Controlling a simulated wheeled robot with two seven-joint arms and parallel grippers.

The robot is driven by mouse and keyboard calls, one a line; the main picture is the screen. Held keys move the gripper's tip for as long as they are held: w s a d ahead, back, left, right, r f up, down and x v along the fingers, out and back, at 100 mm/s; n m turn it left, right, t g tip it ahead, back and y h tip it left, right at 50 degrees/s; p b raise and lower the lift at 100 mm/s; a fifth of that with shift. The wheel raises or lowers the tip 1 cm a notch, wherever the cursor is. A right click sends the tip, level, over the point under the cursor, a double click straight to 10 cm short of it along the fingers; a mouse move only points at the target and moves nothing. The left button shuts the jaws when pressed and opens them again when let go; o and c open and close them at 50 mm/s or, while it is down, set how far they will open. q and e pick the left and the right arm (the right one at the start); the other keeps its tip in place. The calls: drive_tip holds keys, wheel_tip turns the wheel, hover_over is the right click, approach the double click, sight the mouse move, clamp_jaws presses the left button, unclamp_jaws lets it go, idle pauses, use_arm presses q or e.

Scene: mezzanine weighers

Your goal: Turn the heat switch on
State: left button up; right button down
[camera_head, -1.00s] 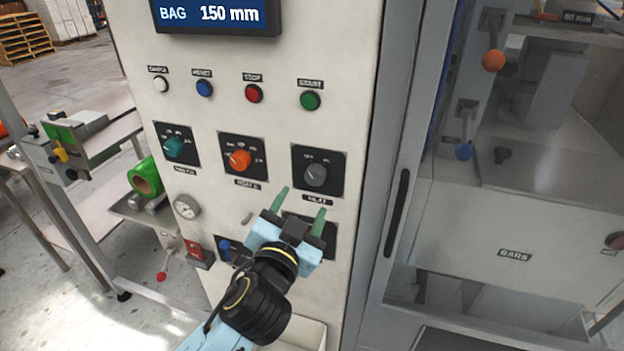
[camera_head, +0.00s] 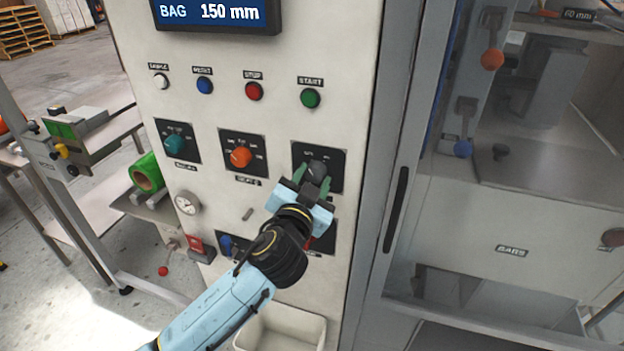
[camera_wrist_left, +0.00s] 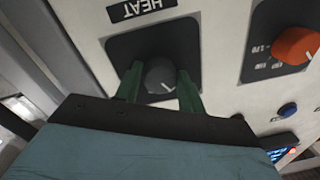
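The heat switch is a dark round knob (camera_head: 317,167) on a black square plate, at the right of a row of three knobs on the cream panel. In the left wrist view the knob (camera_wrist_left: 160,76) sits beside the label HEAT, and its white pointer line slants to the lower right of that picture. My left gripper (camera_head: 312,180) is at this knob, with one green finger on either side of it. The fingers are apart, with a narrow gap at the left one in the wrist view; contact is unclear. My right gripper is not in view.
An orange knob (camera_head: 241,157) and a teal knob (camera_head: 174,144) are to the left. Several buttons, including a green one (camera_head: 310,98), are above. A gauge (camera_head: 187,203) and red switch (camera_head: 200,247) are lower left. A door handle (camera_head: 396,211) is at the right.

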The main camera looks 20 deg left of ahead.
use_arm(q)
drive_tip(key=c, duration=0.5)
drive_tip(key=shift+m, duration=0.3)
drive_tip(key=m+p, duration=0.2)
drive_tip(key=m, duration=0.3)
drive_tip(key=shift+r, duration=0.15)
drive_tip(key=m+p, duration=0.2)
drive_tip(key=m, duration=0.4)
drive_tip(key=shift+a+m+t, duration=0.1)
drive_tip(key=shift+m+t, duration=0.2)
drive_tip(key=shift+m, duration=0.1)
drive_tip(key=shift+h, duration=0.4)
drive_tip(key=o, duration=1)
